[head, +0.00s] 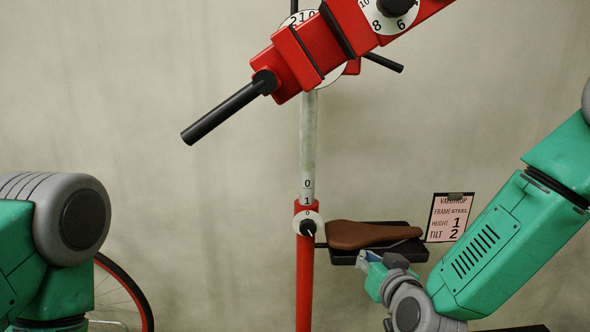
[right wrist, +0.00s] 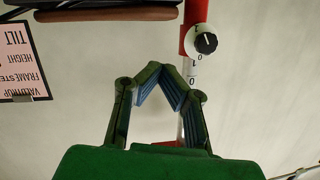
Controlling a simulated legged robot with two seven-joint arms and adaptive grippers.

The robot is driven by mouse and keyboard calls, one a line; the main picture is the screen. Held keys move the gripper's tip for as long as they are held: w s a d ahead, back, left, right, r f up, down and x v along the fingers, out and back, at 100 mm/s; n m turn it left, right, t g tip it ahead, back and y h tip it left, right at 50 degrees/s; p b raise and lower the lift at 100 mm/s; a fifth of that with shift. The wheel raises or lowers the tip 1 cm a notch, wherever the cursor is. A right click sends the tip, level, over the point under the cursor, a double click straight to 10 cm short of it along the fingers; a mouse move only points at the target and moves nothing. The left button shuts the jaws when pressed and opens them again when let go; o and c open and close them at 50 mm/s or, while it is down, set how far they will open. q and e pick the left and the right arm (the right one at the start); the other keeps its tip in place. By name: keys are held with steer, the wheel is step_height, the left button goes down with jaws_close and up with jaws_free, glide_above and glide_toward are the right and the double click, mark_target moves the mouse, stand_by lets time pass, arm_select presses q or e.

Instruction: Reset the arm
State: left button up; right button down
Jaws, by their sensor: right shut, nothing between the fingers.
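My right gripper (head: 371,262) is below the brown saddle in the head view, in front of the dark tray. In the right wrist view its fingertips (right wrist: 161,72) meet in a point with nothing between them. It stands apart from the red post, to its right in the head view. The red stand arm (head: 322,45) slopes up to the right at the top of the head view, with a black bar (head: 222,112) at its lower left end. My left arm shows at the lower left of the head view, but its gripper is out of view.
A stand post (head: 305,270) with a white dial (head: 307,223) rises mid-view. The brown saddle (head: 368,234) lies on a dark tray (head: 412,249) beside it. A card (head: 449,217) reads frame steel, height 1, tilt 2. A wheel (head: 128,290) is at lower left.

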steer(key=s+d+f+n+g, duration=0.1)
steer(key=s+d+f+g, duration=0.25)
steer(key=s+f, duration=0.6)
steer(key=s+d+f+g, duration=0.2)
steer(key=s+f+g, duration=0.2)
steer(key=s+f, duration=0.55)
steer(key=s+d+f+g+h, duration=0.1)
steer(key=s+d+f+g, duration=0.2)
steer(key=s, duration=0.6)
steer(key=s+d+f+g+h+p, duration=0.1)
steer(key=s+d+f+g, duration=0.3)
steer(key=s, duration=0.6)
steer(key=shift+s+d, duration=0.2)
steer(key=shift+d, duration=0.25)
steer(key=shift+f, duration=0.1)
